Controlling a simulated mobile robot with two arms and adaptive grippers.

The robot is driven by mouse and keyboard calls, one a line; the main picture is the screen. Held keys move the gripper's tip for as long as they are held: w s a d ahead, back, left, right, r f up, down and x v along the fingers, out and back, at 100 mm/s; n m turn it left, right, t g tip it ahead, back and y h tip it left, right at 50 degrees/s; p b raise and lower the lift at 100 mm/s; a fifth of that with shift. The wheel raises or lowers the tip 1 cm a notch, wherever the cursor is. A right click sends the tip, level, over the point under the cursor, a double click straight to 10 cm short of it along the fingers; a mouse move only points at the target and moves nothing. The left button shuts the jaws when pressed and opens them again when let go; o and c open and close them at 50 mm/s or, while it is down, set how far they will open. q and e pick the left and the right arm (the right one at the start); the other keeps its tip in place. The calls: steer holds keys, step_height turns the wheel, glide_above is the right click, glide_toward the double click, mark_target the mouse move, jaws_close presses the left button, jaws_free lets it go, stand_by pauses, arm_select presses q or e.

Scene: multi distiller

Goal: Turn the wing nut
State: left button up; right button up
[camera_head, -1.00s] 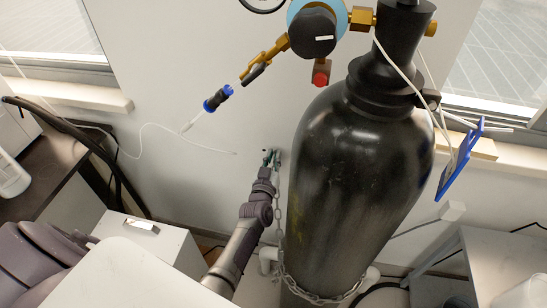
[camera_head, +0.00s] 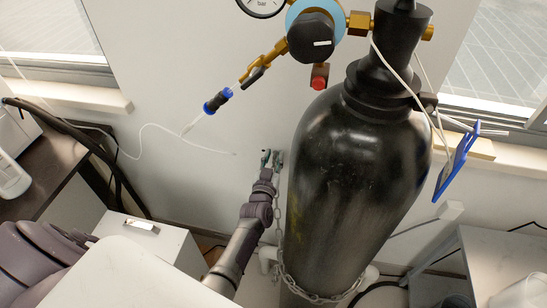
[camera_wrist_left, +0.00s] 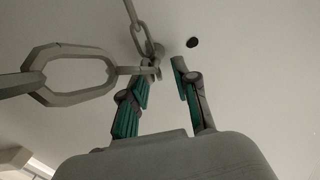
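My left gripper (camera_head: 271,156) is at the wall, just left of the black gas cylinder (camera_head: 350,190), beside the top of a hanging metal chain (camera_head: 277,215). In the left wrist view its fingers (camera_wrist_left: 166,68) are apart, with a narrow gap between the tips and nothing clearly held. A small dark round spot (camera_wrist_left: 192,42) shows on the wall beyond the right fingertip. I cannot make out a wing nut in either view. My right gripper is not in view.
A regulator with a black knob (camera_head: 311,37) and brass fittings sits above. A blue-ended connector (camera_head: 217,100) with a thin white tube hangs at the wall. A blue tag (camera_head: 456,163) hangs right of the cylinder. A white cabinet (camera_head: 150,238) stands lower left.

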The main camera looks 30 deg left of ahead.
arm_select(q)
steer(key=v, duration=0.7)
steer(key=shift+s, duration=0.25)
steer(key=shift+d, duration=0.15)
